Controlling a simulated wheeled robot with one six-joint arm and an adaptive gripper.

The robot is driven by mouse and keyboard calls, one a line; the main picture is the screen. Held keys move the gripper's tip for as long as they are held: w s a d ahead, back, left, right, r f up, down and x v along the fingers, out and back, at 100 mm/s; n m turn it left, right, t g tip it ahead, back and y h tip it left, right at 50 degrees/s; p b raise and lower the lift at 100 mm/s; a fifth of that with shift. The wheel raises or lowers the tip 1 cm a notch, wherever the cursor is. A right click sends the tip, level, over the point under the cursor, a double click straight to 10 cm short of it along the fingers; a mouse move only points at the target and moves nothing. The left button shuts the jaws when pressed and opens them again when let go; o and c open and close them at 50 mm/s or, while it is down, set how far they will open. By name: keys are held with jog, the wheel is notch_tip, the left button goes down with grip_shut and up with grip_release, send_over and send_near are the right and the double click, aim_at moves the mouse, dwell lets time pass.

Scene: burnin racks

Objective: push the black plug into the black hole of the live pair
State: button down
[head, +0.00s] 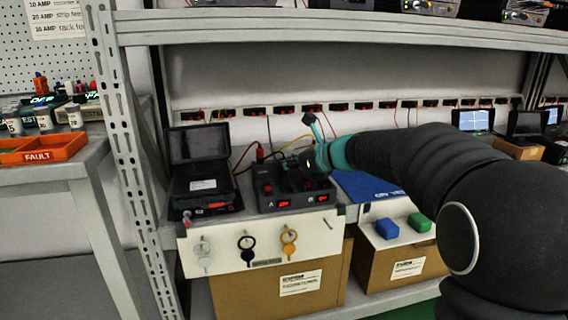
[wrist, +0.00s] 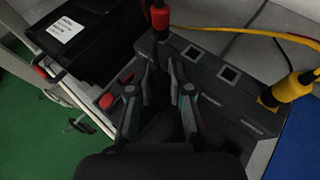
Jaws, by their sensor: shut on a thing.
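My gripper (wrist: 160,76) is shut on a dark thing that looks like the black plug (wrist: 160,86), which is hard to make out between the fingers. In the head view my gripper (head: 309,160) is low over the dark supply box (head: 266,204). The box has two red displays, A (head: 284,203) and B (head: 322,198). In the wrist view two square sockets (wrist: 190,53) (wrist: 228,73) show on its top, right of the fingers. A red plug (wrist: 160,17) stands beyond the fingertips. The plug's tip and any hole below it are hidden.
An open black case (head: 205,186) stands left of the box. A yellow plug (wrist: 294,87) with its cable is at the right. A blue folder (head: 366,186) lies right of the box. Hanging tags (head: 247,246) are on the shelf front. A rack post (head: 128,150) stands at left.

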jog(key=shift+f+b, duration=0.35)
jog(key=shift+f, duration=0.45)
dwell(1.0)
jog(key=c, duration=1)
grip_release()
jog(key=o, duration=0.4)
jog(key=shift+o, duration=0.2)
jog(key=shift+r, duration=0.1)
jog(key=shift+r+p, duration=2.65)
jog(key=shift+r, duration=0.05)
